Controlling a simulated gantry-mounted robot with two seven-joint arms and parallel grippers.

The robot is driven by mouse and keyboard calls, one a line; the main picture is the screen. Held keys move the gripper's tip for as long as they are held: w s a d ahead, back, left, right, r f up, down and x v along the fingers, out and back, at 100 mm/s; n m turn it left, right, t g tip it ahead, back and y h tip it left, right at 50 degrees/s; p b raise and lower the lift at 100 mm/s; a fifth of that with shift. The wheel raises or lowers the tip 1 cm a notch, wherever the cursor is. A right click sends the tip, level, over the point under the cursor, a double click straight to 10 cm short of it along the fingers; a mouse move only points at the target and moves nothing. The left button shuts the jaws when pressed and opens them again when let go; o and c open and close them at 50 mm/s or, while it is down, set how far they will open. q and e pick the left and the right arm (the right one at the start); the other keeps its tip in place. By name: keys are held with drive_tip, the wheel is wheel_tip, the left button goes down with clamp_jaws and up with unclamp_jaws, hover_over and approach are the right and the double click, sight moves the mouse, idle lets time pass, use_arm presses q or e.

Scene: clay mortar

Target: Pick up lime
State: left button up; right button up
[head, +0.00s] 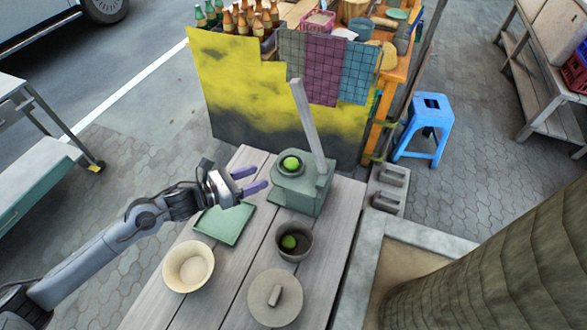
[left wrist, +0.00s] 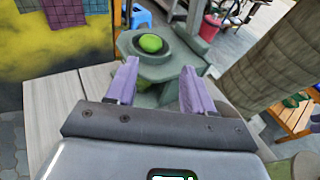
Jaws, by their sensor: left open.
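A green lime (head: 291,163) sits in the round hollow on top of a grey-green block-like stand (head: 298,190) with a tall slanted handle. It also shows in the left wrist view (left wrist: 150,43), beyond my fingertips. Another green, lime-like fruit (head: 288,242) lies in a dark bowl (head: 306,245) in front of the stand. My left gripper (head: 256,180) is open and empty, just left of the stand, with its purple fingers pointing toward it. In the left wrist view the two fingers (left wrist: 158,77) are spread apart, with the stand between and beyond them. My right gripper is not seen.
On the wooden table are a green tray (head: 223,224) below my left gripper, a cream bowl (head: 188,267) and a round grey lid (head: 275,298) with a handle. A yellow-and-black panel (head: 235,95) stands behind the table. A blue stool (head: 425,128) stands beyond it.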

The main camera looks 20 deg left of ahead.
sight(286, 163)
use_arm(q)
drive_tip(key=shift+m, duration=0.3)
drive_tip(key=shift+w+a+b+x, duration=0.15)
drive_tip(key=shift+b+x, duration=0.4)
drive_tip(key=shift+x, duration=1.35)
drive_tip(key=shift+w+a+b+x, duration=0.15)
drive_tip(key=shift+b+x, duration=0.35)
drive_tip(key=shift+x, duration=1.35)
drive_tip(key=shift+w+a+b+x, duration=0.15)
drive_tip(key=shift+b+x, duration=0.4)
drive_tip(key=shift+x, duration=1.35)
drive_tip(key=shift+a, duration=0.1)
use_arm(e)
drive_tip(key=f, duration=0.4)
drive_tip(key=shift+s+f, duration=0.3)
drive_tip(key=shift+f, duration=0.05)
use_arm(q)
drive_tip(key=shift+s+f, duration=0.1)
drive_tip(key=c, duration=0.8)
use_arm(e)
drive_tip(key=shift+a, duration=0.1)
